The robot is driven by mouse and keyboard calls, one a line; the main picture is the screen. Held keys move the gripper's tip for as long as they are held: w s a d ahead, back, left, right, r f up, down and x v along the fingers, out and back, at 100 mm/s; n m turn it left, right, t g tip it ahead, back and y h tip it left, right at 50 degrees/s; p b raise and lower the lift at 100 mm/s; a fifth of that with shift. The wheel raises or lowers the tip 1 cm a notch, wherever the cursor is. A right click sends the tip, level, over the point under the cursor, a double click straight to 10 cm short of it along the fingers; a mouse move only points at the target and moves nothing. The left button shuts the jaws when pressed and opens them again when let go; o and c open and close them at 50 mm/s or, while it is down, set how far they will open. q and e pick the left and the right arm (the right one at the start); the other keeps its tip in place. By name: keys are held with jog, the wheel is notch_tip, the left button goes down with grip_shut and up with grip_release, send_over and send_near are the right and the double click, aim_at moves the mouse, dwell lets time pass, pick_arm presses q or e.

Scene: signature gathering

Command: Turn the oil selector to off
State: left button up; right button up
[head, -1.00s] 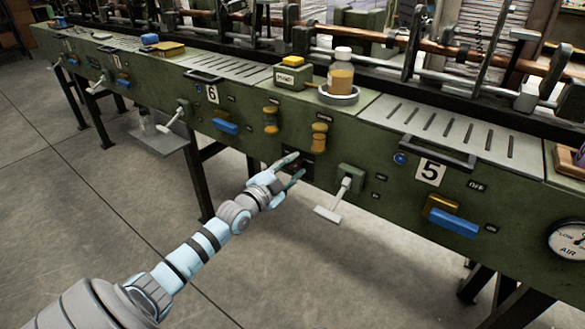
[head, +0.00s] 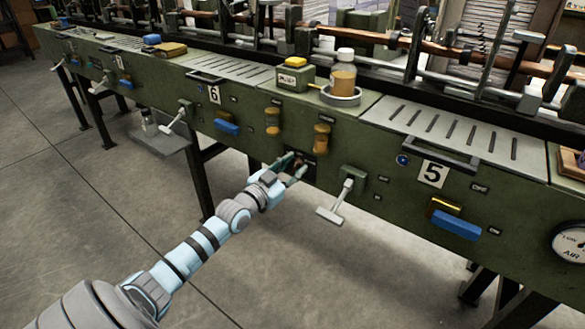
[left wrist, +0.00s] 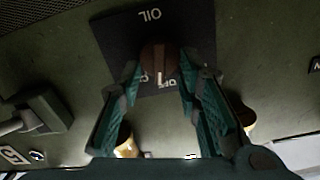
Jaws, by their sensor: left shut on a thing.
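The oil selector is a round dark brown knob (left wrist: 157,57) with a pale pointer line, on a black square plate (left wrist: 112,37) marked OIL in the left wrist view. The pointer faces the bottom of that view, beside lettering partly hidden by the knob and fingers; the exact setting is hard to read. My left gripper (left wrist: 161,72) has its two teal fingers on either side of the knob and is shut on it. In the head view my left gripper (head: 292,167) is at the dark plate on the green panel front, covering the knob. My right gripper is not in view.
A grey T-handle (head: 332,213) sticks out just right of my left gripper. Two tan knobs (head: 321,138) (head: 273,121) are above. Blue handles (head: 456,224) (head: 227,127) stand on the panel. Floor in front is free.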

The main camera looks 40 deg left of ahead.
aim_at(300, 129)
pick_arm(q)
jog(key=shift+a+n, duration=0.1)
jog(key=shift+n, duration=1)
jog(key=o, duration=1.1)
notch_tip(300, 129, up, 10)
